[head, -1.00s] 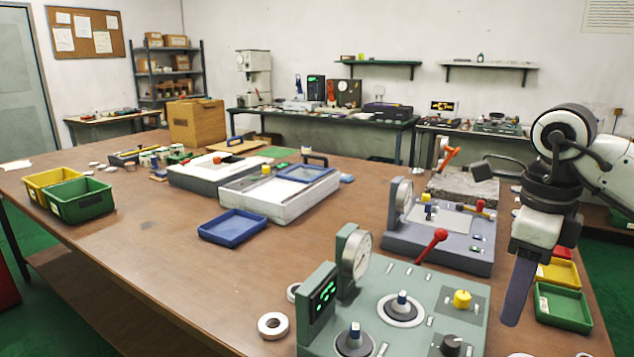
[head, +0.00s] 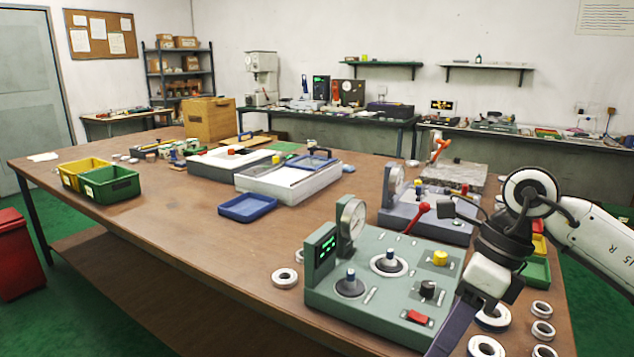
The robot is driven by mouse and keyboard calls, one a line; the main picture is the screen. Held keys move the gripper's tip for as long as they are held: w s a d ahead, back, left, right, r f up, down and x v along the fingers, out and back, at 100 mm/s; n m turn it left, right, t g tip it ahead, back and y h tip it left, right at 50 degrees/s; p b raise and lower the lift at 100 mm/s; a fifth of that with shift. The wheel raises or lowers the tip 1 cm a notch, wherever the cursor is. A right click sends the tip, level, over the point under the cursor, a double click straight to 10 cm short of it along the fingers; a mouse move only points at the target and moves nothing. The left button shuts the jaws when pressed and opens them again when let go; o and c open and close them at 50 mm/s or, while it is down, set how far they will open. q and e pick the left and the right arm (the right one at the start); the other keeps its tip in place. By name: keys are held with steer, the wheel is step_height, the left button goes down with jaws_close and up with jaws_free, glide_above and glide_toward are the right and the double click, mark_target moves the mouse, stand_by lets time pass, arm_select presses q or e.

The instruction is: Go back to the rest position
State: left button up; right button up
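My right gripper (head: 452,325) is in the lower right of the head view, hanging from the arm that comes in from the right. One dark finger side shows, pointing down and left in front of the right corner of the green-grey testing machine (head: 335,290). Its opening is hidden from this angle, and I see nothing held. My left gripper is not in view. Several bearing rings lie on the wooden table (head: 170,240): one ring (head: 285,278) left of the machine, and others, such as this ring (head: 486,346), at the right near my gripper.
A second grey machine (head: 445,228) stands behind the first. A blue tray (head: 247,208) lies mid-table, and green (head: 110,186) and yellow (head: 75,172) bins stand at the left. A green bin (head: 537,272) is behind my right arm. The left front of the table is clear.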

steer(key=s+a+r+m+y, duration=0.2)
steer(key=s+a+m+y, duration=0.1)
steer(key=a+y, duration=0.65)
steer(key=s+a+r+m+y, duration=0.1)
steer(key=s+a+m+y, duration=0.4)
steer(key=a, duration=0.7)
steer(key=w+d+f+m+t+h+p, duration=0.15)
steer(key=w+d+f+m+t, duration=0.25)
steer(key=m+t, duration=0.55)
steer(key=w+d+f+m+t+h+b, duration=0.1)
steer(key=w+d+f+m+t+h, duration=0.35)
steer(key=m, duration=0.75)
steer(key=s+d+f+m+t+h, duration=0.25)
steer(key=d+f+m+h, duration=0.3)
steer(key=f+m, duration=0.35)
steer(key=s+d+f+m+g+h, duration=0.2)
steer(key=s+f+m+g, duration=0.1)
steer(key=s+f, duration=0.5)
steer(key=s+d+f+m+g+h, duration=0.2)
steer(key=s+d+f+m+g, duration=0.1)
steer(key=s+f, duration=0.5)
step_height(320, 180, down, 3)
steer(key=shift+f+g+p, duration=0.1)
steer(key=shift+g+p, duration=0.3)
steer(key=shift+g, duration=0.15)
